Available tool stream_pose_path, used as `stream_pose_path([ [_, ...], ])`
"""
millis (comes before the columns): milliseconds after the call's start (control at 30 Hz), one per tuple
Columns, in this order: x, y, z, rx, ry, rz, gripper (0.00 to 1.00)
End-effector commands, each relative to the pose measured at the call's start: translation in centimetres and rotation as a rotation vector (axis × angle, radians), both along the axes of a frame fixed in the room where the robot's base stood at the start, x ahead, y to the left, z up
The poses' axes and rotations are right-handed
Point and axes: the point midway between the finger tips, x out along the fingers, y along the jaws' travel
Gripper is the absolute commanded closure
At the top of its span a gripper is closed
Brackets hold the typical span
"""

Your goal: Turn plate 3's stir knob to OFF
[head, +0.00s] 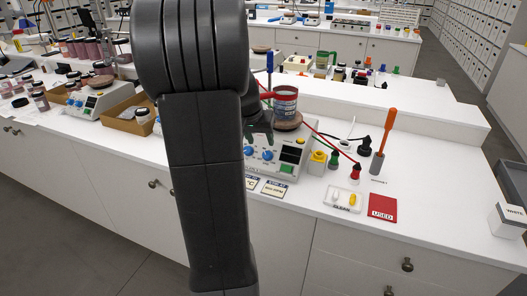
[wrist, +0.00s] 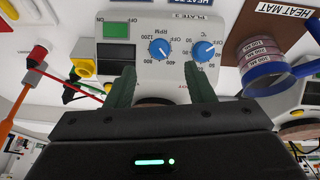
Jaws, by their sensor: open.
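Plate 3's front panel (wrist: 183,74) faces my gripper and appears upside down in the wrist view. Its stir knob (wrist: 160,49), blue and marked RPM, also shows as the right blue knob (head: 267,155) in the head view. Its pointer setting is too small to read surely. The blue heat knob (wrist: 203,50), marked °C, sits beside it. My gripper (wrist: 160,70) is open and empty; its two green fingers point at the panel, one each side of the stir knob's line. They appear short of the knob, apart from it. In the head view my arm partly covers the gripper (head: 259,128).
A green switch (wrist: 116,24) and dark display (wrist: 116,51) are beside the knobs. A banded jar (head: 285,103) stands on the plate's round top.

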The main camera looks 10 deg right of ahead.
Motion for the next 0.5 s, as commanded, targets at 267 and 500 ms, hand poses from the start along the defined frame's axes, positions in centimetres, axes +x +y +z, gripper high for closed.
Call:
stream_pose_path([
  [267, 1.5, -1.5, -5.1, 0.0, 0.005, 0.0, 0.51],
  [500, 2.2, -2.1, -7.2, -0.001, 0.002, 0.0, 0.51],
])
